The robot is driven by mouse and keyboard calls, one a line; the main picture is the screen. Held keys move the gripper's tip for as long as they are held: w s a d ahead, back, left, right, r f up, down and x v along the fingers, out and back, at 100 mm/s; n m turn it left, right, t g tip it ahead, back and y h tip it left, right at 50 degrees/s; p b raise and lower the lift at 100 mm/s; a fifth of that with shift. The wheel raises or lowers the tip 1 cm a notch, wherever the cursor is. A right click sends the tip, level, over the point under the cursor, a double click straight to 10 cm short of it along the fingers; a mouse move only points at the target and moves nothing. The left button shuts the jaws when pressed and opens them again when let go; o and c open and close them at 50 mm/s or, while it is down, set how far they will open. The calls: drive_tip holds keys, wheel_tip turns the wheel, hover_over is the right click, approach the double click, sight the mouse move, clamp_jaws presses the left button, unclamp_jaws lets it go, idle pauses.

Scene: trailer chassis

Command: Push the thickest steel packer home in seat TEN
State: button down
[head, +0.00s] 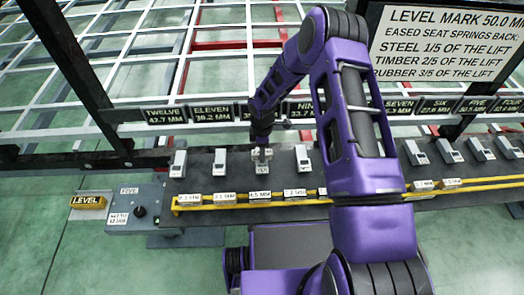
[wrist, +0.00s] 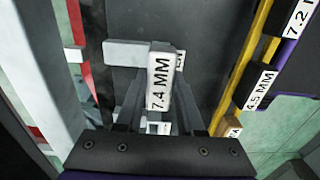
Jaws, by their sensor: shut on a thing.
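My gripper (head: 262,150) is over the dark bench, below a sign mostly hidden by my arm, between the ELEVEN and NINE signs. In the wrist view its two fingers (wrist: 160,100) are shut on a pale grey packer (wrist: 159,62) labelled 7.4 MM. A grey block (wrist: 124,53) lies at the packer's far end; whether the packer is fully in the seat, I cannot tell. In the head view the seat at my gripper (head: 262,168) is partly covered by the fingers. The seat's TEN name is not readable.
Grey seat units (head: 178,163) line the bench on both sides of my gripper. A yellow rail (head: 250,205) with labelled packers runs along the near edge; the wrist view shows a 4.5 MM label (wrist: 261,87). A control box (head: 135,212) stands left.

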drive_tip(key=shift+f, duration=2)
drive_tip(key=shift+c, duration=2.2)
unclamp_jaws()
wheel_tip(320, 180, up, 18)
drive_tip(key=p, duration=0.2)
drive_tip(key=shift+f+p, duration=0.25)
drive_tip(key=shift+p, duration=0.15)
